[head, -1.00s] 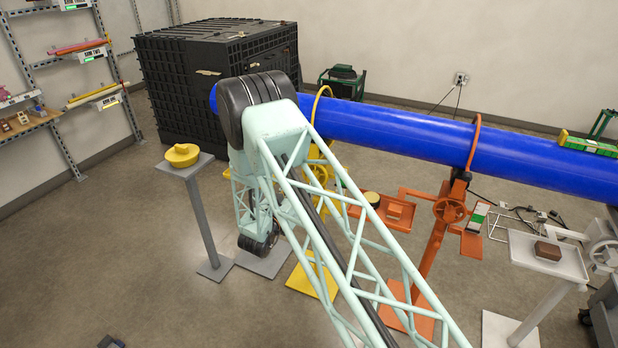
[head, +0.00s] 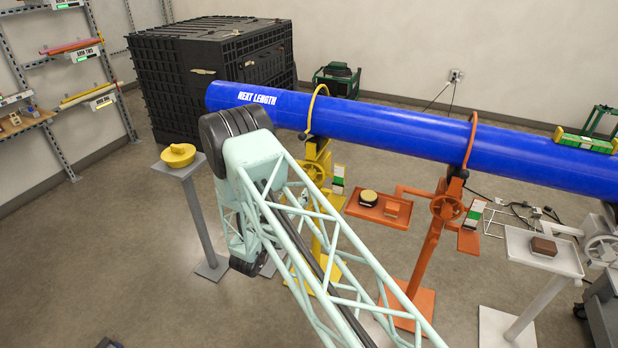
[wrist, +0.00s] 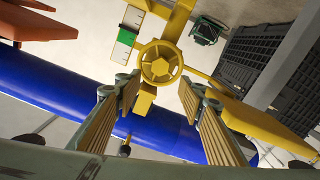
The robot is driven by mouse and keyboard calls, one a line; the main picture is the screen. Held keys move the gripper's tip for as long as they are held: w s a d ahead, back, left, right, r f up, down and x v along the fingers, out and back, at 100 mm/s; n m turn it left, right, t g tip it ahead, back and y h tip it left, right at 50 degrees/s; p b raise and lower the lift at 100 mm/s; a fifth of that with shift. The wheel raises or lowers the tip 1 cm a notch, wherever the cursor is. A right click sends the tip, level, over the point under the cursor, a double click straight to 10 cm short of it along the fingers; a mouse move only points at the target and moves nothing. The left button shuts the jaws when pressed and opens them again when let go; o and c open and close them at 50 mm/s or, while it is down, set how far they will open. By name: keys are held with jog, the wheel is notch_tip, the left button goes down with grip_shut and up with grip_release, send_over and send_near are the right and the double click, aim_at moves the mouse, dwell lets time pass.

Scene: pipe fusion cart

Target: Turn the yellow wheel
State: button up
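The yellow wheel (head: 313,172) is a spoked handwheel on a yellow stand (head: 322,222) under the near side of the blue pipe (head: 400,131). In the wrist view, the wheel (wrist: 160,63) shows whole at upper centre, facing the camera. My gripper (wrist: 158,86) is open, its two ribbed fingers wide apart. The wheel appears between and just beyond the fingertips, with no visible contact. The gap in depth is hard to judge. In the head view my gripper is hidden behind my arm.
The blue pipe (wrist: 60,92) crosses the wrist view close to the fingers. A green-and-white card (wrist: 123,44) is beside the wheel. An orange stand (head: 430,250) with its own wheel is to the right. A grey post (head: 200,220) with a yellow-topped piece stands left.

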aim_at(309, 176)
jog(key=shift+b+x, duration=0.85)
jog(key=shift+x, duration=6)
jog(key=shift+c, duration=0.3)
jog(key=c, duration=1.1)
jog(key=shift+o, duration=0.2)
jog(key=shift+a, duration=0.1)
